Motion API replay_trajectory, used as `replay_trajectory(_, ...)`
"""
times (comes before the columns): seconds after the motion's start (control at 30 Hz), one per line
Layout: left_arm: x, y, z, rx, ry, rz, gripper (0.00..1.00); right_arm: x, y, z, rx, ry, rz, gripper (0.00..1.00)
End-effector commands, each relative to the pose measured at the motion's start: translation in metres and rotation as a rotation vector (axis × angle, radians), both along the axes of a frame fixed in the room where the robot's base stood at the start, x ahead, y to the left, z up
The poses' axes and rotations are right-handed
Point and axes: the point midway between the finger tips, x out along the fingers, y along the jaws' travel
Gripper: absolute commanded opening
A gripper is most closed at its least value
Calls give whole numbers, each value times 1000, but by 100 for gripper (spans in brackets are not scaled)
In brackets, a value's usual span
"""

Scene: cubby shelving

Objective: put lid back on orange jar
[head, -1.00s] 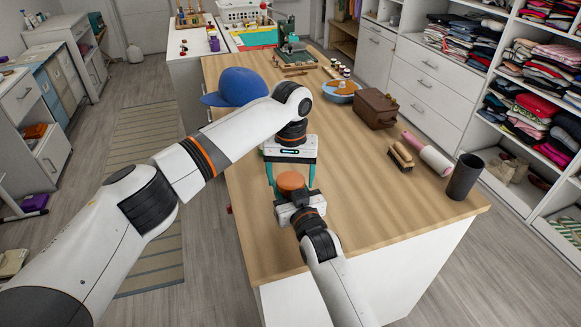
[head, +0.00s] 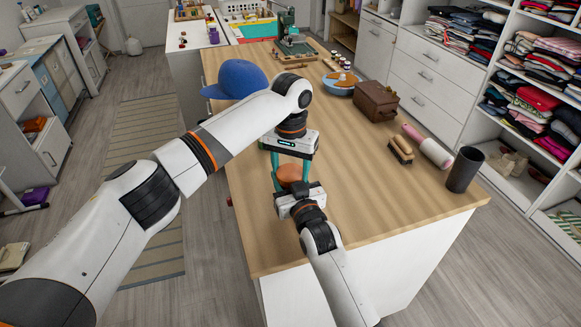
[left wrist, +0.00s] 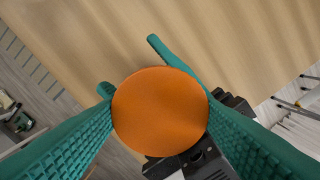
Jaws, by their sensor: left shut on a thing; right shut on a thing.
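The orange lid (left wrist: 160,111) shows as a round disc from above in the left wrist view. It lies between the teal fingers of my left gripper (head: 290,178), which points straight down and is shut on it. In the head view an orange top (head: 291,171) shows between these fingers above the table. My right gripper (head: 286,192) comes from the front, low over the table, and is shut on the orange jar under the lid. The jar's body is mostly hidden by the lid and grippers, so I cannot tell whether the lid is seated or turned on its rim.
The wooden table (head: 350,215) is clear around the grippers. A blue cap (head: 236,79) lies behind my left arm. A brush (head: 401,150), a pink-handled roller (head: 428,146), a dark cylinder (head: 464,170) and a brown box (head: 375,101) stand to the right.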

Motion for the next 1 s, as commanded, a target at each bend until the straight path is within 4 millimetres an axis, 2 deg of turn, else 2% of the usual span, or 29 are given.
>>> replay_trajectory(0.2,0,0,0,1,0,3,32,0,0,0,0,0,-1,0)
replay_trajectory(0.23,0,1,0,1,0,3,64,0,0,0,0,0,-1,0)
replay_trajectory(0.33,0,0,0,1,0,4,80,0,0,0,0,0,-1,0)
replay_trajectory(0.67,0,-2,4,-3,0,1,81,0,1,0,0,0,1,0)
replay_trajectory(1.0,-1,-2,44,-4,0,0,81,0,0,-1,-1,3,0,0)
